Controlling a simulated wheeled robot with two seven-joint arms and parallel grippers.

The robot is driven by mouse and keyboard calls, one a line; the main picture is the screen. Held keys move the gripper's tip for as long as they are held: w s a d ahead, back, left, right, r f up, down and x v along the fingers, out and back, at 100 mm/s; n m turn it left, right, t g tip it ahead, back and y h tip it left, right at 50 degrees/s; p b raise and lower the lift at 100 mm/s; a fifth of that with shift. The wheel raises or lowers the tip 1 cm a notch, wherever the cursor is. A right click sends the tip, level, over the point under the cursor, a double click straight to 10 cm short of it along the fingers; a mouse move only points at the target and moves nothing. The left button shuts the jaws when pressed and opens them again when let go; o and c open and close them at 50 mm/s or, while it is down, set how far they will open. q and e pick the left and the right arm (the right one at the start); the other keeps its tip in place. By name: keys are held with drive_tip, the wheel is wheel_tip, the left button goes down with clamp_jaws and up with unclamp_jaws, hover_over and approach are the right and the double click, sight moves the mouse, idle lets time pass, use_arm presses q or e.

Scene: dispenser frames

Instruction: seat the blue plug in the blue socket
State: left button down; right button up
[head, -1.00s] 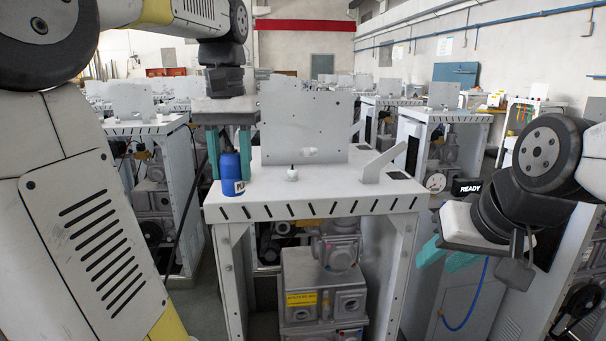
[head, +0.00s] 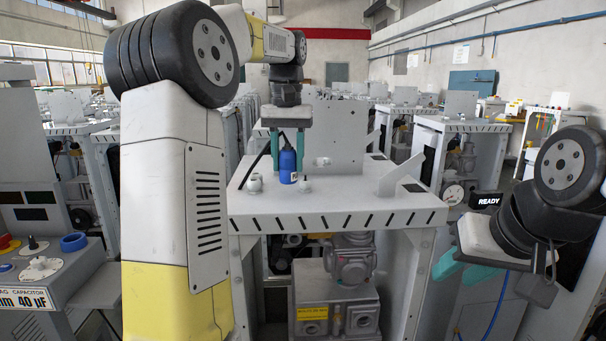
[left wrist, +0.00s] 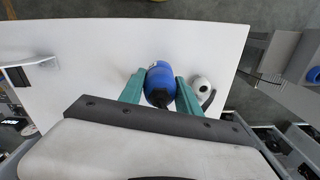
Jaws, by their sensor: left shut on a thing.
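The blue plug (head: 288,167) is a blue cylinder with a dark top, upright at the white bench top. My left gripper (head: 288,148) is shut on it from above, one teal finger on each side. The left wrist view also shows the plug (left wrist: 159,79) between the fingers (left wrist: 160,90). I cannot tell if its base touches the bench. A blue ring (head: 74,242), which looks like the blue socket, sits on a grey panel at far left, well apart from the plug. My right gripper (head: 458,272) is open and empty, in front of the bench's right side.
Small white knobs (head: 254,183) stand on the bench beside the plug. An upright grey plate (head: 336,130) stands behind it and a slanted bracket (head: 401,172) to the right. The left panel also carries a white round fitting (head: 40,267) and a red button (head: 8,242).

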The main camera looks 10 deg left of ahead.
sight(290, 174)
use_arm(q)
drive_tip(key=shift+w+d+f, duration=0.1)
drive_tip(key=shift+w+f, duration=0.1)
drive_tip(key=shift+w, duration=0.15)
drive_tip(key=shift+f, duration=1.6)
drive_tip(key=shift+f, duration=0.2)
drive_tip(key=c, duration=0.9)
unclamp_jaws()
drive_tip(key=shift+o, duration=0.2)
wheel_tip(290, 174, up, 12)
drive_tip(key=shift+s+r, duration=0.1)
drive_tip(key=shift+r, duration=0.1)
